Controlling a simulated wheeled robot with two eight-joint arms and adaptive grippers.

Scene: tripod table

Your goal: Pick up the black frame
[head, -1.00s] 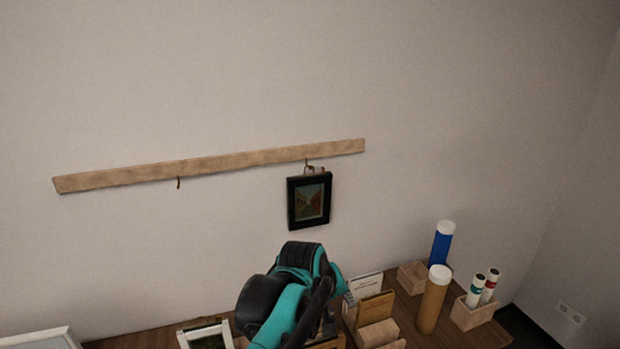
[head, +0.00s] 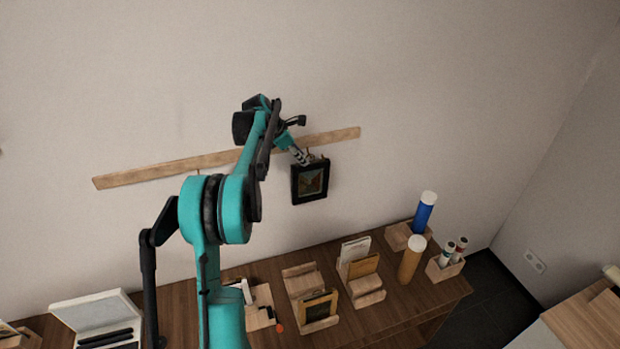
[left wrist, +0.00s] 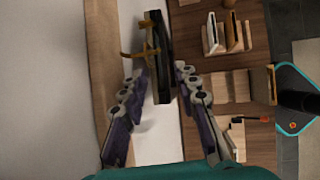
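The black frame (head: 297,185), with a small dark picture in it, hangs on the wall below the wooden rail (head: 225,160). My left gripper (head: 305,158) is at its top edge, close to the hook. In the left wrist view the black frame (left wrist: 162,75) shows nearly edge-on, between the two spread fingertips of my left gripper (left wrist: 160,78). A brass-coloured hook (left wrist: 143,52) is beside it, on the rail side. The gripper looks open, with no clear grip on the frame. My right gripper is in neither view.
Below, the wooden table (head: 385,315) holds wooden holders with small frames, an orange-brown tube (head: 411,262), a blue tube (head: 424,212) and an open white box (head: 97,312). The wall right of the black frame is clear.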

